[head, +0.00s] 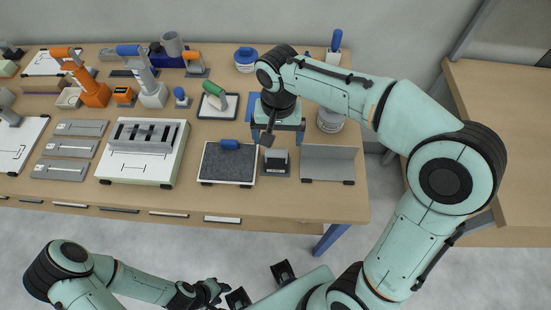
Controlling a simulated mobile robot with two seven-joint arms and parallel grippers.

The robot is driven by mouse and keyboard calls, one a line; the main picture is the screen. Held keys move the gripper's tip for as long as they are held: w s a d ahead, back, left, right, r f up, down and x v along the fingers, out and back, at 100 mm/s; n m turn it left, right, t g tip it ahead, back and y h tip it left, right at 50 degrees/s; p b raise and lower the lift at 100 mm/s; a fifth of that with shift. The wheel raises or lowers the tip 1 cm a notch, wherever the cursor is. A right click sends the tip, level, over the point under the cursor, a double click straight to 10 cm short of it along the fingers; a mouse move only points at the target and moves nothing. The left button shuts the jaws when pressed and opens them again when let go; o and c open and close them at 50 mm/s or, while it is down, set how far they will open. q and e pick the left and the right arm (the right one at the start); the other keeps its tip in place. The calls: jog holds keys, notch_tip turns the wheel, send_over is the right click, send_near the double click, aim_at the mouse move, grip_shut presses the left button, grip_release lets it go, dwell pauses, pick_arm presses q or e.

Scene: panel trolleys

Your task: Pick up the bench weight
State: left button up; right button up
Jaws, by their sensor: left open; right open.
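A small dark block on a grey square base (276,163) stands near the front of the bench; it looks like the bench weight, but I cannot be sure. My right gripper (277,136) is open and points down just behind and above it, with its arm reaching in from the right. I cannot tell whether a fingertip touches it. My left gripper (217,291) is open and empty, low in front of the bench.
A dark mat with a blue-handled tool (230,145) lies just left of the block. A grey angled plate (328,163) stands just right. Several tools crowd the left and back of the wooden bench (300,205).

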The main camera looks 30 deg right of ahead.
aim_at(276, 150)
notch_tip(276, 150, down, 3)
jog(key=shift+w+f, duration=0.1)
jog(key=shift+w, duration=0.05)
notch_tip(276, 150, down, 5)
jog(key=shift+w+f+b, duration=0.1)
jog(key=shift+w+b, duration=0.05)
jog(key=shift+b, duration=0.15)
grip_shut()
